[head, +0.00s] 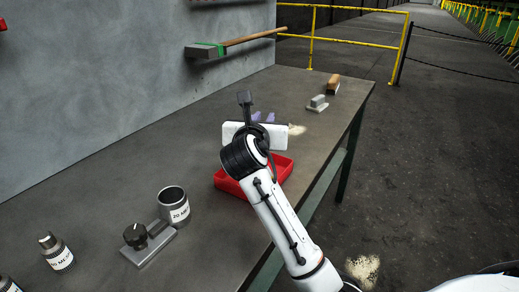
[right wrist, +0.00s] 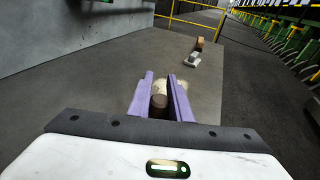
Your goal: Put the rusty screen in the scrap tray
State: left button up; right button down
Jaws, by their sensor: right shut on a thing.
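My right gripper (right wrist: 159,98) has purple fingers, shut on a dark brown, rounded thing (right wrist: 159,102) that looks like the rusty screen. Only its end shows between the fingers in the right wrist view. In the head view the fingers of my right gripper (head: 262,117) show just past the white wrist, and the held thing is hidden there. The red scrap tray (head: 228,184) sits on the bench below my right wrist, partly covered by the arm. The fingers appear beyond the tray in the picture; their height over the bench is hard to tell. My left gripper is not in view.
A steel cup (head: 173,206) labelled "20 ME…" stands beside a metal plate with a black knob (head: 136,234). A labelled bottle (head: 57,252) is at front left. A pale powder patch (head: 297,130), a grey block (head: 317,104) and a wooden block (head: 333,85) lie farther back.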

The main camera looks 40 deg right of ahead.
notch_tip(320, 180, down, 5)
jog(key=shift+f+b, duration=0.15)
jog(key=shift+b, duration=0.4)
jog(key=c, duration=1.6)
grip_release()
jog(key=shift+s+a, duration=0.15)
jog(key=shift+a, duration=0.15)
jog(key=v, duration=0.5)
jog(key=p+v, duration=0.1)
jog(key=v, duration=0.5)
jog(key=shift+s+a+r, duration=0.1)
jog(key=shift+s+r, duration=0.1)
jog(key=shift+r, duration=0.05)
